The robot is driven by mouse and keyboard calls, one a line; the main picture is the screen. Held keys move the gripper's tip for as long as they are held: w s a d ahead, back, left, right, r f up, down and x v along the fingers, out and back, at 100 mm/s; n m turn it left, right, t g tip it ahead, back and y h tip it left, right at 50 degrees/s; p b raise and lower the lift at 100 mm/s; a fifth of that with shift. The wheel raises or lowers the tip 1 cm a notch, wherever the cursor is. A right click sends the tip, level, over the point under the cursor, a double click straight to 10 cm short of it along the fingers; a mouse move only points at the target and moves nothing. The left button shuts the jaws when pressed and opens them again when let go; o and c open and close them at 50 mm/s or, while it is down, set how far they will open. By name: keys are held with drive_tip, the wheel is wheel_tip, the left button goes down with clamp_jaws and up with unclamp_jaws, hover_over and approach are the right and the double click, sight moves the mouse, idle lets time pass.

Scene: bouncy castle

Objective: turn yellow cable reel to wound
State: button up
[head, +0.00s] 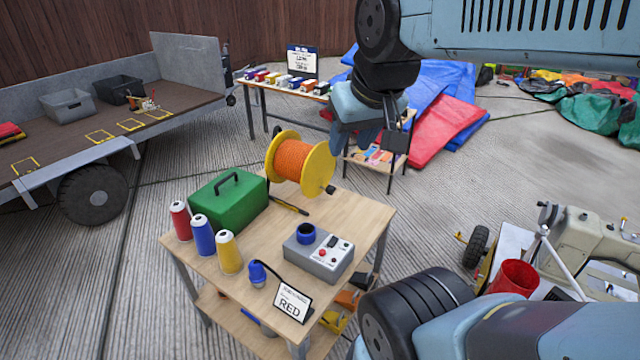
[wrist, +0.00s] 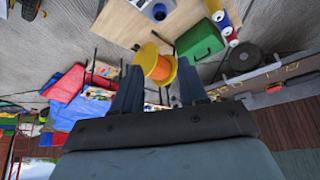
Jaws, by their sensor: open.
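The yellow cable reel (head: 318,165), wound with orange cable (head: 293,161), stands upright at the back edge of the wooden table (head: 365,212). A small dark knob or crank (head: 330,189) shows on its right flange. My gripper (head: 372,140) is to the right of the reel and above it, with its fingers pointing down, apart from it. In the wrist view the reel (wrist: 171,70) shows beyond and between the two open fingers (wrist: 160,92). Nothing is between the fingertips.
On the table are a green case (head: 228,202), three thread spools (head: 203,236), a grey control box (head: 318,255), a blue plug (head: 257,273) and a card reading RED (head: 292,300). A flatbed trailer (head: 120,120) stands left, a display table (head: 290,90) behind.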

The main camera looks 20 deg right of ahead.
sight(333, 192)
drive_tip(key=shift+o, duration=1.3)
drive_tip(key=shift+w+a, duration=0.1)
drive_tip(key=w+d+f+m+g+y, duration=0.1)
drive_tip(key=w+d+f+m+y, duration=0.1)
drive_tip(key=w+f+m+y, duration=0.5)
drive_tip(key=w+d+f+m+g+y, duration=0.15)
drive_tip(key=w+f, duration=0.35)
drive_tip(key=w, duration=0.6)
drive_tip(key=w+d+f+m+g+y, duration=0.1)
drive_tip(key=w+d+f+m+y, duration=0.1)
drive_tip(key=w+f+m+y, duration=0.45)
drive_tip(key=w+d+f+m+t+h, duration=0.1)
drive_tip(key=w+d+f+m+t, duration=0.2)
drive_tip(key=d+f, duration=0.3)
drive_tip(key=w+d+f+m+t+h, duration=0.2)
drive_tip(key=d+f+m+t, duration=0.3)
drive_tip(key=f, duration=0.8)
drive_tip(key=w+d+f+m+t+h, duration=0.2)
drive_tip(key=w+d+f+m+t, duration=0.2)
drive_tip(key=d+f, duration=0.4)
drive_tip(key=shift+w+d+f+m+t, duration=0.2)
drive_tip(key=shift+f+m+t, duration=0.05)
drive_tip(key=shift+f+m, duration=0.35)
drive_tip(key=shift+w+d+f+m+t, duration=0.15)
drive_tip(key=shift+f+m+t, duration=0.05)
drive_tip(key=shift+f+m, duration=0.35)
drive_tip(key=x, duration=1.3)
drive_tip(key=shift+w+a, duration=0.15)
drive_tip(key=shift+w, duration=0.05)
